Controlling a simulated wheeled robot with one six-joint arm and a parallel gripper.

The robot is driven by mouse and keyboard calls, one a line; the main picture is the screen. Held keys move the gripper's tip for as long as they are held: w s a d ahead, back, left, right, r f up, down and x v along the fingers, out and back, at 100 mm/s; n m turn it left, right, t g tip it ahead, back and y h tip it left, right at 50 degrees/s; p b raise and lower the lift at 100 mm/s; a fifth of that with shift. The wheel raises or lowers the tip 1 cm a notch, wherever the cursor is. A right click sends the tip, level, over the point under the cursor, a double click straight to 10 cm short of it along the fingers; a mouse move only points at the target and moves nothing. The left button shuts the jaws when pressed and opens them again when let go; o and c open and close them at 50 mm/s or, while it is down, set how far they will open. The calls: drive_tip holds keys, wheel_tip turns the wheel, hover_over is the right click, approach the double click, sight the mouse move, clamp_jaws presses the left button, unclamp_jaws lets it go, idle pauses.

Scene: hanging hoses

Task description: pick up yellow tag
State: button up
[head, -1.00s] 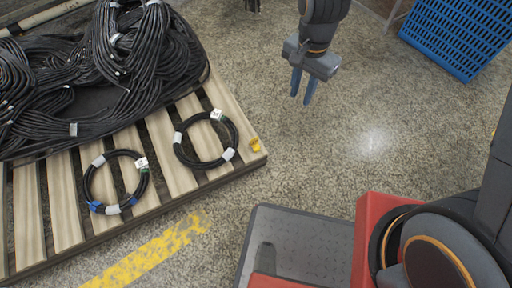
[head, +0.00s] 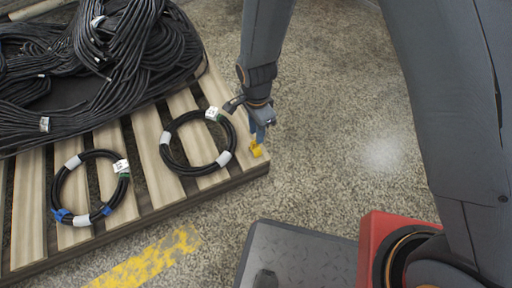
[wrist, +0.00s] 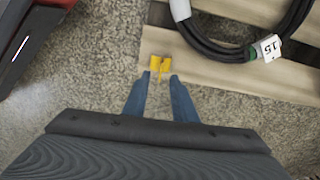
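The yellow tag (head: 256,149) lies on the end of a wooden slat at the pallet's right corner. My gripper (head: 259,138) has blue fingers and points down over the tag. In the wrist view the two fingers (wrist: 160,79) stand apart with a gap between them, and the tag sits in line with that gap. Nothing is held. I cannot tell the exact height of the fingertips above the slat.
The wooden pallet (head: 225,96) bears two coiled black hoses, one (head: 198,172) close left of the tag and one (head: 90,218) farther left. A large heap of black hoses (head: 130,50) lies behind. Speckled floor (head: 330,130) to the right is clear.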

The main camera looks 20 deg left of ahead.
sight(255, 147)
drive_tip(key=shift+s+a+f+b, duration=0.1)
drive_tip(key=shift+f+b, duration=0.8)
drive_tip(key=shift+f, duration=0.5)
drive_tip(key=shift+s+a+f+b, duration=0.1)
drive_tip(key=shift+f+b, duration=0.8)
drive_tip(key=shift+f, duration=0.5)
drive_tip(key=shift+c, duration=0.3)
clamp_jaws()
